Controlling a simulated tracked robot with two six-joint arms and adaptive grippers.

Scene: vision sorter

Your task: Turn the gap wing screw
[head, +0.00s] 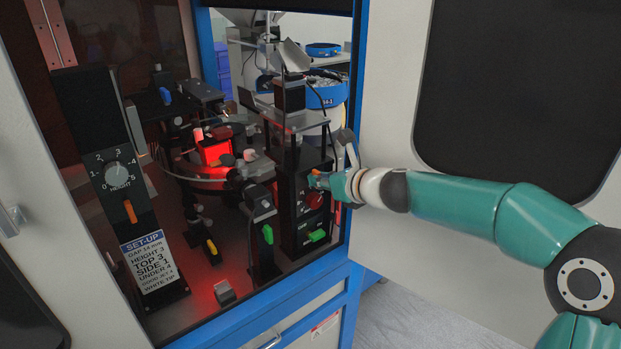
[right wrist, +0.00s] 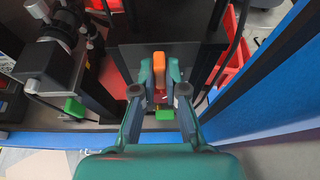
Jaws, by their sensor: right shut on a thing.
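My right gripper (head: 318,180) reaches in from the right through the open cabinet doorway to a black upright unit (head: 290,222). It is shut on an orange wing screw (right wrist: 158,62), which shows between the fingertips in the right wrist view. In the head view a bit of the orange screw (head: 315,172) shows above the fingers. Just below the gripper is a red dial (head: 314,200), partly covered by the fingers, with markings too small to read. My left gripper is not in view.
A set-up card (head: 150,262) reads gap 14 mm. A height dial (head: 117,173) has another orange wing screw (head: 130,211) below it. Green levers (head: 267,234) (head: 316,236) stand low nearby. The blue door frame (head: 358,120) is close beside my right arm.

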